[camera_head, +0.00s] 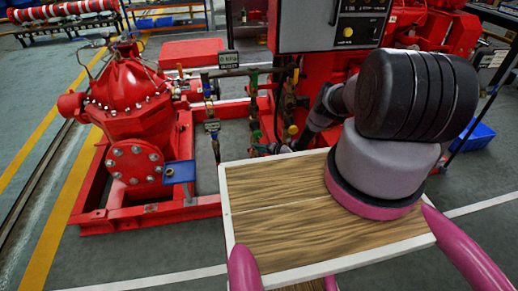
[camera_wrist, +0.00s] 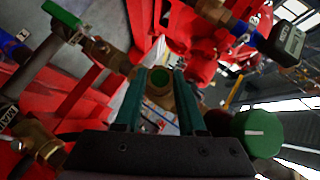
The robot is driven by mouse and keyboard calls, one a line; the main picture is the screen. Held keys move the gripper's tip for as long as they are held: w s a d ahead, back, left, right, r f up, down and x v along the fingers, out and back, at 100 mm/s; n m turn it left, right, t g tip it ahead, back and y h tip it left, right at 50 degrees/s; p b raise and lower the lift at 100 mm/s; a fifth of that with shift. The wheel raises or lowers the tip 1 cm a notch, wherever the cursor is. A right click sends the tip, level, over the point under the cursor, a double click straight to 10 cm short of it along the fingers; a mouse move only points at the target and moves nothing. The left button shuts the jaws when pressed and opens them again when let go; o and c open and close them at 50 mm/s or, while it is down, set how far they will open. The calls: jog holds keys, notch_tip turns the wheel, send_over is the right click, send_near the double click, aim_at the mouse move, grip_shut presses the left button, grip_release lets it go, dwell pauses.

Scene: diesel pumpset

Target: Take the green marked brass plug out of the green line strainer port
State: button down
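In the wrist view, the two dark teal fingers of my gripper (camera_wrist: 160,98) point forward, with a gap between them. A round brass piece with a green ring face, which looks like the green marked plug (camera_wrist: 160,82), sits between the fingertips. The fingers are beside it on left and right; whether they touch it I cannot tell. Brass fitting, perhaps of the strainer, shows behind the right finger (camera_wrist: 187,100). In the head view my arm reaches toward the piping at the middle, and the gripper and plug cannot be made out there.
A green round knob (camera_wrist: 262,134) is close to the right of my gripper. A green-handled valve (camera_wrist: 62,14) and brass fittings (camera_wrist: 38,140) are at left. A black gauge box (camera_wrist: 288,42) is at upper right. In the head view, a red pump (camera_head: 130,110) stands left.

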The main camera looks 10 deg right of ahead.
jog(key=n+h, duration=0.2)
jog(key=h, duration=0.1)
jog(key=g+h, duration=0.1)
jog(key=shift+a+r+n+h, duration=0.1)
jog(key=shift+r+n+h, duration=0.2)
jog(key=shift+n, duration=0.1)
jog(key=c, duration=0.6)
grip_release()
jog(key=shift+f, duration=0.1)
jog(key=m+y, duration=0.1)
jog(key=y, duration=0.1)
jog(key=m+t+y, duration=0.1)
jog(key=y, duration=0.1)
jog(key=shift+f+m+y, duration=0.2)
jog(key=shift+m+y, duration=0.1)
jog(key=shift+m, duration=0.1)
